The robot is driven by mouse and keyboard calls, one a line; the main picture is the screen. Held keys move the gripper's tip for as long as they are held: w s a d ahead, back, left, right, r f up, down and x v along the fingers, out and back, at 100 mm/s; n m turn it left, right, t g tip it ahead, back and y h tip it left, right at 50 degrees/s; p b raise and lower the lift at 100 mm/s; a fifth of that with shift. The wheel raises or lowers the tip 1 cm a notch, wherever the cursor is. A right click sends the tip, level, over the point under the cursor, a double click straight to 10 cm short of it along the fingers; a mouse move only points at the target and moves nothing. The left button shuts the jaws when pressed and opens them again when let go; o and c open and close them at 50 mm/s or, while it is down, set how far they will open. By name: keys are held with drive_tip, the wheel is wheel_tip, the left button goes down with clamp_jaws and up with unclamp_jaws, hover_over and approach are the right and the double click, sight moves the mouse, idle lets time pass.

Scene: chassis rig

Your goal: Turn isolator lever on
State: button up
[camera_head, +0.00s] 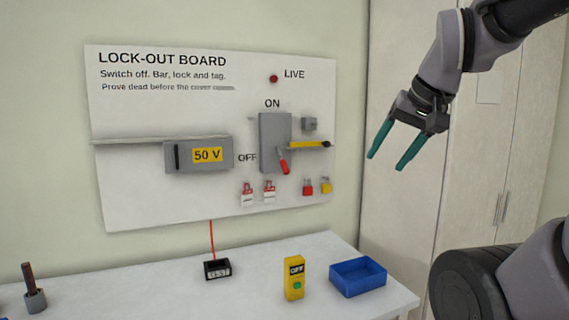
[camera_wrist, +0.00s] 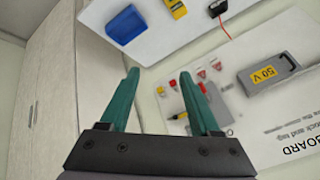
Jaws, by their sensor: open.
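The isolator is a grey box (camera_head: 275,142) on the white lock-out board (camera_head: 130,190). Its red-handled lever (camera_head: 283,162) points down and slightly right, away from the ON label (camera_head: 272,104) above and below the level of the OFF label (camera_head: 247,158) at its left. A yellow bar with a black tip (camera_head: 310,144) sticks out at the isolator's right. My gripper (camera_head: 386,159) is open and empty, right of the board and apart from it.
Red and yellow padlocks (camera_head: 308,188) hang below the isolator. A 50 V box (camera_head: 198,155) is at the board's left. The white bench (camera_head: 150,275) holds a blue tray (camera_head: 358,278), a yellow OFF device (camera_head: 294,278) and a black tester (camera_head: 217,269). Pale cabinets (camera_head: 400,220) stand at right.

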drive_tip(key=shift+w, duration=0.1)
drive_tip(key=w+d+t+h, duration=0.1)
drive_tip(key=w+t, duration=0.1)
drive_tip(key=w, duration=1.1)
drive_tip(key=n+t+y, duration=0.2)
drive_tip(key=n+t, duration=0.2)
drive_tip(key=t, duration=0.2)
hover_over(287, 168)
drive_tip(key=s+d, duration=0.8)
drive_tip(key=d, duration=0.2)
wheel_tip(287, 168, down, 6)
drive_tip(key=w+a+f+n+y, duration=0.1)
drive_tip(key=a+f, duration=0.1)
drive_tip(key=w+a+f+n+y, duration=0.1)
drive_tip(key=a+f+y, duration=0.1)
drive_tip(key=a, duration=0.1)
drive_tip(key=w+a+f+n+t+y, duration=0.1)
drive_tip(key=a+f, duration=0.1)
drive_tip(key=shift+a+n+y, duration=0.3)
drive_tip(key=x, duration=1)
drive_tip(key=shift+w, duration=0.15)
